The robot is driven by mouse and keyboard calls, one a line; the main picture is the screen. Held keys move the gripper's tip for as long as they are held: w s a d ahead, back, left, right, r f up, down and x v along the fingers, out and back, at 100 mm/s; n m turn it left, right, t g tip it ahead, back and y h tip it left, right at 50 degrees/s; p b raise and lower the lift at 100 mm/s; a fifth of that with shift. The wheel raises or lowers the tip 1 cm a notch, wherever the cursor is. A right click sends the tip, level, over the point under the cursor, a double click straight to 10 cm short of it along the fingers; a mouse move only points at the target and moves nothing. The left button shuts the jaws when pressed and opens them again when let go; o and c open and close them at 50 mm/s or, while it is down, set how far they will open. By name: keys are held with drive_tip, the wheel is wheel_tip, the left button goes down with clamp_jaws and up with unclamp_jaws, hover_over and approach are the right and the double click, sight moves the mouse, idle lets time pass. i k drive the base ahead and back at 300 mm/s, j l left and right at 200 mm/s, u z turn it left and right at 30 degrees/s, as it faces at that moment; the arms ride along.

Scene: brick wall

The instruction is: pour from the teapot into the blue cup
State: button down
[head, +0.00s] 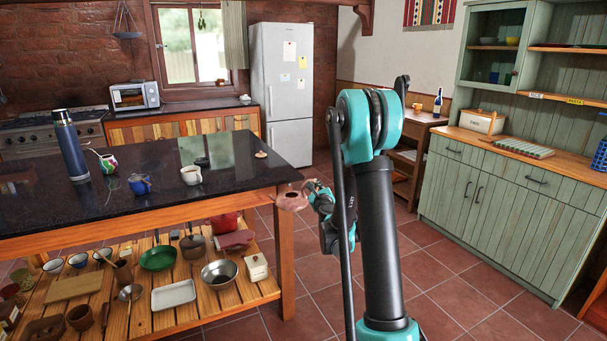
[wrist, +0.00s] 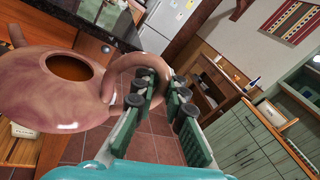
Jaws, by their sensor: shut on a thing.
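The teapot (head: 291,197) is reddish brown and round. My gripper (head: 321,196) is shut on its handle and holds it in the air just off the right end of the dark table. In the wrist view the teapot (wrist: 60,88) fills the left side, with its round top opening showing uncovered. Its looped handle (wrist: 150,68) sits between the fingers of my gripper (wrist: 160,98). The blue cup (head: 139,184) stands on the table, left of a white cup, well to the left of the teapot.
The black tabletop (head: 235,180) also bears a white cup (head: 191,175), a small lid-like disc (head: 261,154), a patterned gourd cup (head: 108,163) and a tall blue flask (head: 71,146). The slatted lower shelf (head: 140,318) holds several pots and bowls. Green cabinets (head: 500,200) stand at right.

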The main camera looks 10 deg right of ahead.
sight(140, 188)
drive_tip(key=u, duration=1.2)
